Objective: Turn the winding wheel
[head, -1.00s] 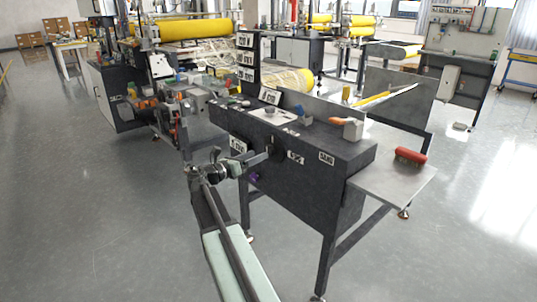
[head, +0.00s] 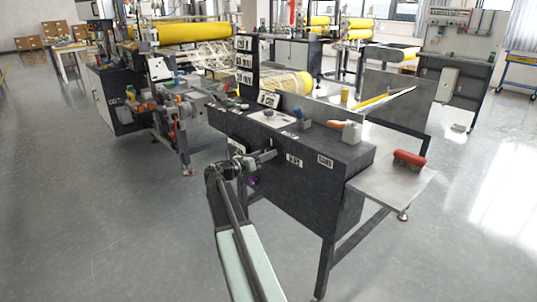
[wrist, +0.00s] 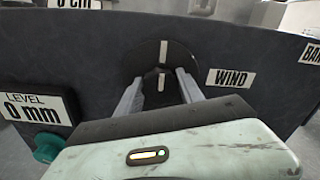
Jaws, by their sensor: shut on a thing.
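The winding wheel (wrist: 165,53) is a dark round disc with a white mark, set in the dark front panel left of the WIND label (wrist: 230,78). A dark grip part with a second white mark shows just below it, between the fingers. My gripper (wrist: 160,88) is shut on the wheel, with one pale finger on each side of that grip part. In the head view my gripper (head: 268,156) reaches the bench's front panel. The wheel is mostly hidden there.
A LEVEL 0 mm label (wrist: 35,107) and a teal knob (wrist: 48,146) are at the wrist view's left. A red-handled brush (head: 409,160) lies on the side shelf (head: 390,187). A grey block (head: 351,132) stands on the bench (head: 325,149). Open floor lies in front.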

